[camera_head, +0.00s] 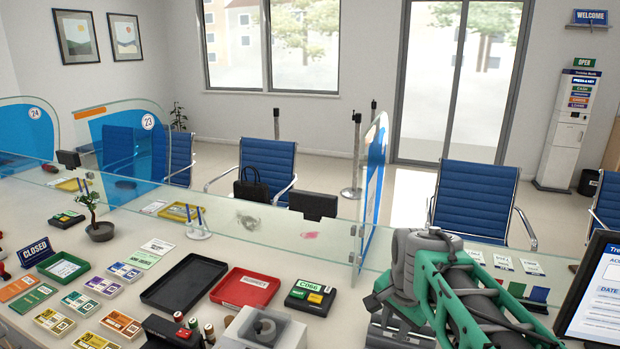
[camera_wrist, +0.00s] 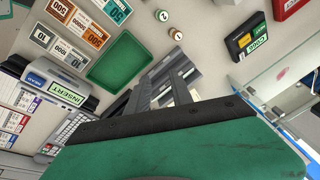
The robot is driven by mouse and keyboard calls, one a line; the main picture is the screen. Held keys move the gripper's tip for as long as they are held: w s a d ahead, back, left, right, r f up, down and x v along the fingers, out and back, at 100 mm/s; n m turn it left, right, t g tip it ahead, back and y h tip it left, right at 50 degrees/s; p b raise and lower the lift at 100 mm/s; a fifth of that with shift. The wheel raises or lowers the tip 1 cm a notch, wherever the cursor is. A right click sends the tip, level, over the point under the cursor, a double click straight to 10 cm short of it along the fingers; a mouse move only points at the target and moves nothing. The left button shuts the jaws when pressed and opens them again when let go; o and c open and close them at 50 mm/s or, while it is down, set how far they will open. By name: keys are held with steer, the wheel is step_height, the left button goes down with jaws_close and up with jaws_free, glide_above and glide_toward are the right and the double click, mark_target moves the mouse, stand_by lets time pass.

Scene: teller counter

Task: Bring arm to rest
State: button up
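My arm (camera_head: 445,285), green and grey, is folded at the lower right of the head view, in front of the glass screen. My gripper (camera_wrist: 172,75) shows in the wrist view as grey fingers reaching over the counter (camera_head: 120,210). I see no object clearly held in them. In the head view I cannot make out the fingertips.
The green tray (camera_wrist: 118,62) lies close to the fingers in the wrist view. A black tray (camera_head: 183,282), a red tray (camera_head: 245,288) and a code keypad (camera_head: 310,297) stand left of my arm. The glass screen (camera_head: 290,222) and a monitor (camera_head: 592,290) flank it.

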steer(key=s+a+f+n, duration=0.1)
steer(key=s+a+n, duration=0.1)
steer(key=s+n, duration=0.3)
steer(key=s+a+f+n, duration=0.2)
steer(key=s+n, duration=0.3)
steer(key=s, duration=0.3)
steer(key=shift+s+a+f, duration=0.15)
steer(key=shift+s+a, duration=0.05)
steer(key=shift+s, duration=0.1)
